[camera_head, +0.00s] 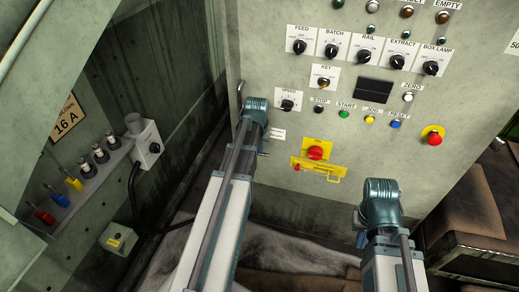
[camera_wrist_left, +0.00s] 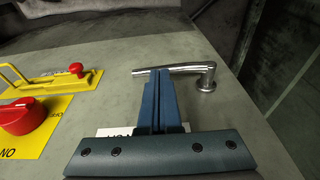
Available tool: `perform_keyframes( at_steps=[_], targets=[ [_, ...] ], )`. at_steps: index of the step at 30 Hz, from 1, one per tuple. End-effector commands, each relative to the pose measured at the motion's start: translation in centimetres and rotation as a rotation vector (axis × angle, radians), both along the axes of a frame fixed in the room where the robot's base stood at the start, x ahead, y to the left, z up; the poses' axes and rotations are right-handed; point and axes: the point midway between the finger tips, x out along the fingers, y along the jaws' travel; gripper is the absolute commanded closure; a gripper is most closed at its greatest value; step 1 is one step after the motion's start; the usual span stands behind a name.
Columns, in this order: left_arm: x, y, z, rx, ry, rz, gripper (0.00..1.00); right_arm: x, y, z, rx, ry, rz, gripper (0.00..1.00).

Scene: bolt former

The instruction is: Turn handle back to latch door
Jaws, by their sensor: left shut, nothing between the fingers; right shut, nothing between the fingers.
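The chrome lever handle (camera_wrist_left: 185,68) shows in the left wrist view on the grey door panel (camera_wrist_left: 120,50), near its edge. Its pivot is at the right and its bar points left, roughly across the picture. My left gripper (camera_wrist_left: 160,80) is shut and empty, its fingertips close to the bar's free end; I cannot tell if they touch. In the head view the handle (camera_head: 240,92) shows partly at the panel's left edge, beside my left wrist, which hides the rest. My right gripper (camera_head: 361,235) is low in front of the panel, mostly hidden by its wrist.
The panel carries knobs, buttons and a red switch (camera_head: 315,153) with a yellow hasp (camera_head: 319,169). A red emergency button (camera_head: 433,136) is at the right. A wall rail with coloured plugs (camera_head: 74,185) and a grey box (camera_head: 146,143) stand left. Brown boxes (camera_head: 484,207) are at right.

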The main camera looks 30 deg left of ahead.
Motion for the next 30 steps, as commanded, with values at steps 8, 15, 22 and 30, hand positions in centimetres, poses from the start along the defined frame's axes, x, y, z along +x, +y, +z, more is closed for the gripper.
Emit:
perform_keyframes(
  at_steps=[8, 15, 22, 30],
  targets=[
    [0.0, -0.1, -0.1, 0.01, 0.003, -0.001, 1.0, 0.0, 0.0, -0.1, 0.0, 0.0, 0.0, 1.0],
    [0.1, -0.6, -1.2, 0.106, 0.028, -0.005, 1.0, 0.0, 0.0, -1.3, 0.0, 0.0, 0.0, 1.0],
    [0.2, -1.0, -3.0, 0.298, 0.073, -0.005, 1.0, 0.0, 0.0, -4.2, 0.0, 0.0, 0.0, 1.0],
    [0.3, -1.1, -5.3, 0.548, 0.131, -0.004, 1.0, 0.0, 0.0, -8.9, -0.001, 0.0, 0.0, 1.0]
  ],
)
